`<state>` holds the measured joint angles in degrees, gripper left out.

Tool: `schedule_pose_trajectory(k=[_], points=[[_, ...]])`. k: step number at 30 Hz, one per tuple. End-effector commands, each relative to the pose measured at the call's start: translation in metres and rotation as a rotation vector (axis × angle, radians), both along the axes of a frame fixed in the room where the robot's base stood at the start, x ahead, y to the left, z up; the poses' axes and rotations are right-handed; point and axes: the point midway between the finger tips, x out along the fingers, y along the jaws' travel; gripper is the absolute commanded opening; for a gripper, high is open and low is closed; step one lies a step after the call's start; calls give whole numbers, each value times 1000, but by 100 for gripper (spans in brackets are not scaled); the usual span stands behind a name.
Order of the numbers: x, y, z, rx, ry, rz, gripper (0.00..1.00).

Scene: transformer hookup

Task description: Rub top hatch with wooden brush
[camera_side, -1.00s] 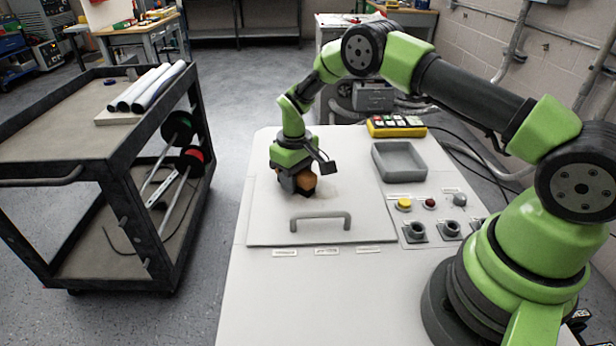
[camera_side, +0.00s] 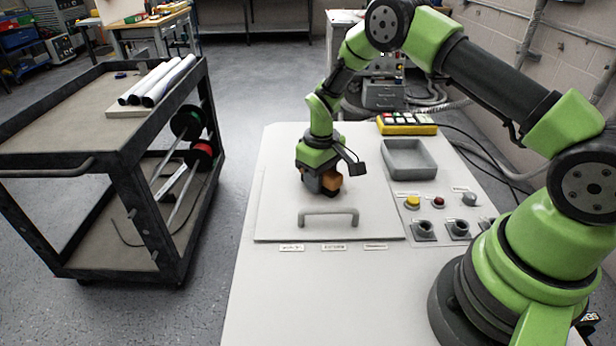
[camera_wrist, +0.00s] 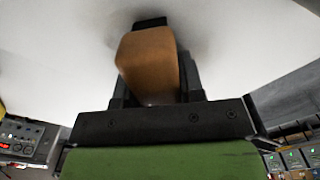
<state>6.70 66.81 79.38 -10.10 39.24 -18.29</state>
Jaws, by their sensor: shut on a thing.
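The top hatch (camera_side: 285,215) is a flat pale panel with a grey bar handle (camera_side: 328,212) near its front edge. My gripper (camera_side: 319,185) points down over the far middle of the hatch, behind the handle. It is shut on the wooden brush (camera_side: 331,184), an orange-brown block low against the hatch. In the wrist view the brush (camera_wrist: 148,68) sits between the dark fingers, with the pale hatch surface (camera_wrist: 235,45) beyond it. The brush's underside is hidden, so I cannot tell for certain whether it touches the hatch.
A grey open tray (camera_side: 409,158) and a yellow button box (camera_side: 407,124) stand right of and behind the hatch. Buttons, a knob and sockets (camera_side: 440,228) line the right side. A dark cart (camera_side: 75,125) carrying rolled sheets stands left. The bench's front (camera_side: 310,290) is clear.

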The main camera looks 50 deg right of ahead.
Motion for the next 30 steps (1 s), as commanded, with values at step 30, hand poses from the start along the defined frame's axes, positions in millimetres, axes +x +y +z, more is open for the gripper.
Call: schedule_pose_trajectory(k=[30], points=[[-65,-53,0,1,2,1,14]])
